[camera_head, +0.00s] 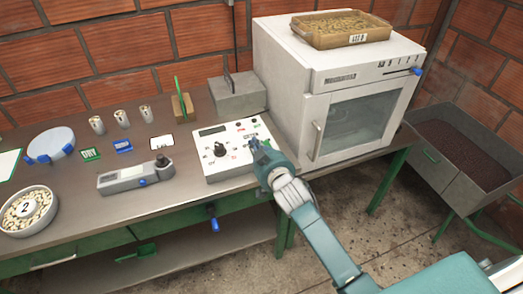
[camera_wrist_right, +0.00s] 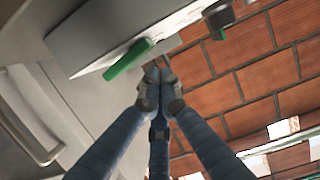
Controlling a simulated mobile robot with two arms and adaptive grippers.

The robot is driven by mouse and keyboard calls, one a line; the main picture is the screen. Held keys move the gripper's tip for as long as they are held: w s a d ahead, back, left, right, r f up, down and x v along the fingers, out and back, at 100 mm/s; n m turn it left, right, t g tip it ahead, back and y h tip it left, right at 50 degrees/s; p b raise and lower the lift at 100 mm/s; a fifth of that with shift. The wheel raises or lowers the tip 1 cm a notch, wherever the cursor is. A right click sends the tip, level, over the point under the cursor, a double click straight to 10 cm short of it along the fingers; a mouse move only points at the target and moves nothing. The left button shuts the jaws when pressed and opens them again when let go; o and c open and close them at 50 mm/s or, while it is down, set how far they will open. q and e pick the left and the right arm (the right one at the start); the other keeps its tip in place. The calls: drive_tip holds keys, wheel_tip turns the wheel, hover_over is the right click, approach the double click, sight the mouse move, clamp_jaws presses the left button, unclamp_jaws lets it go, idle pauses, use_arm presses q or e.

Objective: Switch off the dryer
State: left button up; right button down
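The dryer appears to be the white oven-like cabinet (camera_head: 285,75) with a glass door. A blue-tipped lever (camera_head: 417,71) sits at the right end of its upper front panel. My right gripper (camera_head: 256,146) is over the right edge of a white control box (camera_head: 225,165), left of the dryer door; whether it touches is unclear. In the right wrist view its fingers (camera_wrist_right: 157,80) are together and look empty. A green lever-like part (camera_wrist_right: 128,58) is just beyond them on a pale panel (camera_wrist_right: 85,40); I cannot tell which device. My left gripper is not in view.
A bean tray (camera_head: 350,40) sits on the cabinet. The table (camera_head: 75,225) holds a grey handheld device (camera_head: 125,181), a bowl marked 2 (camera_head: 28,212) and several small cups. A dark-filled bin (camera_head: 465,200) stands right; brick wall lies behind.

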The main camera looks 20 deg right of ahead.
wheel_tip(320, 180, up, 3)
drive_tip(key=shift+w+a+r+p, duration=0.1)
drive_tip(key=shift+a+p, duration=0.05)
drive_tip(key=shift+p, duration=0.6)
drive_tip(key=shift+s+a+f+b, duration=0.2)
drive_tip(key=shift+s+b, duration=0.1)
drive_tip(key=shift+s, duration=0.25)
drive_tip(key=shift+s+a+f+b, duration=0.1)
drive_tip(key=shift+s+f+b, duration=0.15)
drive_tip(key=shift+s, duration=0.25)
use_arm(q)
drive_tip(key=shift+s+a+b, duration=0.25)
drive_tip(key=shift+b, duration=0.5)
use_arm(e)
drive_tip(key=v, duration=0.8)
drive_tip(key=shift+r, duration=0.3)
